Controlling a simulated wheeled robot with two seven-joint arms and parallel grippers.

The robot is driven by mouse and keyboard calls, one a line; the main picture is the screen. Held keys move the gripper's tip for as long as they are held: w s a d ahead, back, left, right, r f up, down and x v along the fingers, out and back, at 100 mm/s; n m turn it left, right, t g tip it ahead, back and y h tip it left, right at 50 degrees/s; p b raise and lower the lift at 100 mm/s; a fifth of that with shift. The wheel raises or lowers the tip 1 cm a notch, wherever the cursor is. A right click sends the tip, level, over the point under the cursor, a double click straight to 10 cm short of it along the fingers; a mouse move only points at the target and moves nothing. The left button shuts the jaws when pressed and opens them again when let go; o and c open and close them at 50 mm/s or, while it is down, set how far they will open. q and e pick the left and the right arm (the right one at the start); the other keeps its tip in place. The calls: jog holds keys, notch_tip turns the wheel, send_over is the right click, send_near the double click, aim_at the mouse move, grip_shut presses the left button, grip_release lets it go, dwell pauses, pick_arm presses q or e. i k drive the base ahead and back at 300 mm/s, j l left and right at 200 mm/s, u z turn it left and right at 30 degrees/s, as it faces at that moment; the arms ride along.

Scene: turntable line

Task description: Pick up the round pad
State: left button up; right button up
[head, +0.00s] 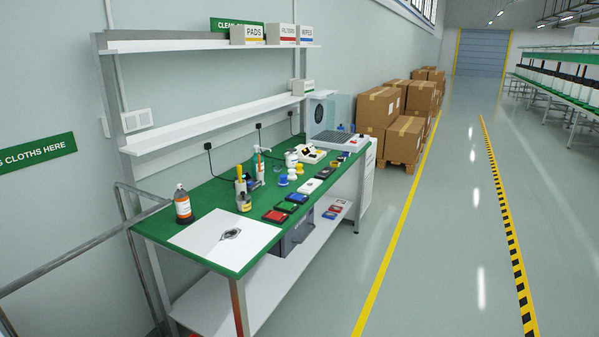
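I cannot clearly make out a round pad from here. A small dark grey roundish object (231,234) lies on the white sheet (203,242) at the near end of the green-topped bench (161,229); it is too small to tell what it is. Small round white, blue and yellow items (283,180) stand mid-bench. Neither of my grippers is in view.
An amber bottle (183,206) stands behind the white sheet. Flat coloured items, including a red one (275,216), line the bench's front edge. A box marked PADS (247,34) is on the top shelf. Cartons (378,107) stand beyond. The floor at right is clear.

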aim_at(298, 170)
jog(key=i+u, duration=0.1)
jog(key=u, duration=0.25)
jog(key=i+l+u, duration=0.1)
jog(key=u, duration=0.25)
jog(key=i+l+u, duration=0.1)
jog(key=u, duration=0.25)
jog(key=i+l+u, duration=0.15)
jog(key=l, duration=0.25)
jog(key=i+l+u, duration=0.15)
jog(key=l, duration=0.25)
jog(key=i+l+u, duration=0.15)
jog(key=l, duration=0.3)
jog(key=i+l+u, duration=0.15)
jog(key=l, duration=0.3)
jog(key=i+l+u, duration=0.15)
jog(key=l, duration=0.3)
